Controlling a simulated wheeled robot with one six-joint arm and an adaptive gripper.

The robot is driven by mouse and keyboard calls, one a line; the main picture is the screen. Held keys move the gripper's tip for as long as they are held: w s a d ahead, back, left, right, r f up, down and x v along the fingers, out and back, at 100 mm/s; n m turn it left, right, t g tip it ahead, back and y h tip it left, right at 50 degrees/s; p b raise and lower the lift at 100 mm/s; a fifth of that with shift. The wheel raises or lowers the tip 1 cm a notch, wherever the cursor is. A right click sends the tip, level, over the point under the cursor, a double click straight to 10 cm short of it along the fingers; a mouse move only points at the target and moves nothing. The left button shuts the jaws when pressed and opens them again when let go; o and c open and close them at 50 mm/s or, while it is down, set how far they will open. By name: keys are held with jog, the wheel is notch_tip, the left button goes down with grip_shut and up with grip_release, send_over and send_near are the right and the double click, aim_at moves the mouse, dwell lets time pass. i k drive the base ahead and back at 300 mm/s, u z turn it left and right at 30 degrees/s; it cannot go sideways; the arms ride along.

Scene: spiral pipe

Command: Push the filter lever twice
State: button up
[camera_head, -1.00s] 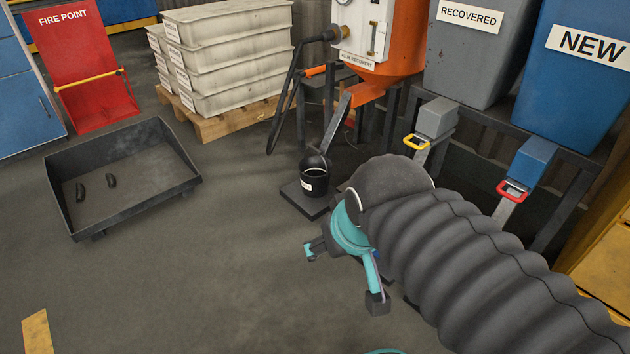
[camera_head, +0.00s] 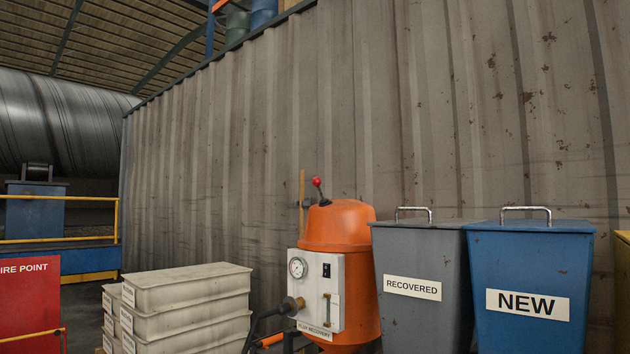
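An orange flux recovery unit (camera_head: 341,226) stands at lower centre, with a white panel (camera_head: 318,288) on its front carrying a round gauge. A lever with a red ball knob (camera_head: 316,182) and a dark shaft rises from the unit's top left and leans slightly left. The picture does not label it as the filter lever. My gripper and arm are out of the view, and nothing is seen touching the lever.
A grey RECOVERED bin (camera_head: 420,322) and a blue NEW bin (camera_head: 530,262) stand right of the unit. Stacked pale boxes (camera_head: 188,290) are at its left, with a red FIRE POINT stand (camera_head: 30,310) further left. A corrugated wall (camera_head: 330,120) rises behind.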

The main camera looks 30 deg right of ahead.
aim_at(316, 182)
jog(key=u, duration=0.6)
jog(key=i, duration=1.4)
jog(key=z, duration=0.8)
jog(key=i, duration=0.5)
jog(key=z, duration=0.45)
